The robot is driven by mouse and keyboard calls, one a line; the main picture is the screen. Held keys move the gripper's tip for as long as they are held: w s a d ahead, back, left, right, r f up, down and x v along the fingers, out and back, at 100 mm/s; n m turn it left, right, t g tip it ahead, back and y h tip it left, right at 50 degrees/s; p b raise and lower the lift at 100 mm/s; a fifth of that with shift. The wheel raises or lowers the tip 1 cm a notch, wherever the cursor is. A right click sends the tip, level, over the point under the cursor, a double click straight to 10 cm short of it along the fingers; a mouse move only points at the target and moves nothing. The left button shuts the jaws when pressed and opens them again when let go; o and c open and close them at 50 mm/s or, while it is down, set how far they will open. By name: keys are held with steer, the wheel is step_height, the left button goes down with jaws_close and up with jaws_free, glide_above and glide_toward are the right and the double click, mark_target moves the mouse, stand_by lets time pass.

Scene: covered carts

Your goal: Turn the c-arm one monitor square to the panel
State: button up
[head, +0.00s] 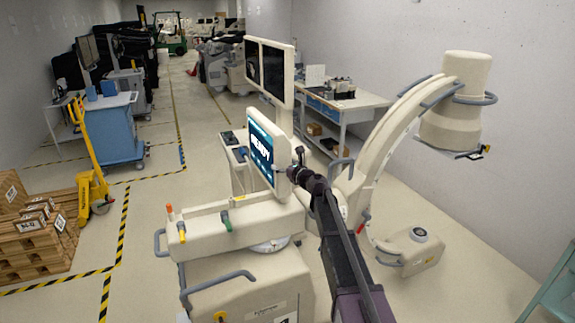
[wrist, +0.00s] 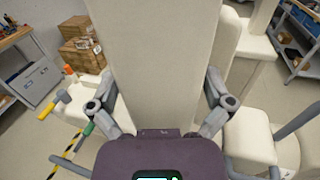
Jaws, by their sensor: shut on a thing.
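The c-arm monitor (head: 262,150) is a cream slab with a lit screen reading READY, facing left in the head view. It stands above the cream console (head: 240,215) of the c-arm unit. My gripper (head: 297,170) is at its right side, behind the screen. In the wrist view the cream slab (wrist: 160,50) fills the middle, between the two grey fingers of my gripper (wrist: 160,92), shut on it. The cream C-shaped arm (head: 385,125) curves up at the right. I cannot tell which surface is the panel.
Twin dark monitors (head: 268,72) stand close behind the c-arm monitor. A workbench (head: 352,103) lines the right wall. A yellow pallet jack (head: 92,165) and crates (head: 35,225) stand at left. Open floor lies between them and the unit.

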steer(key=shift+w+a+r, duration=0.1)
steer(key=shift+a, duration=0.3)
steer(key=o, duration=0.9)
steer(key=shift+c, duration=0.2)
steer(key=shift+s+d+f, duration=0.2)
steer(key=shift+s+d, duration=0.2)
steer(key=shift+s, duration=0.25)
steer(key=v, duration=1.1)
steer(key=shift+w+d, duration=0.2)
steer(key=shift+w, duration=0.05)
steer(key=shift+r, duration=0.1)
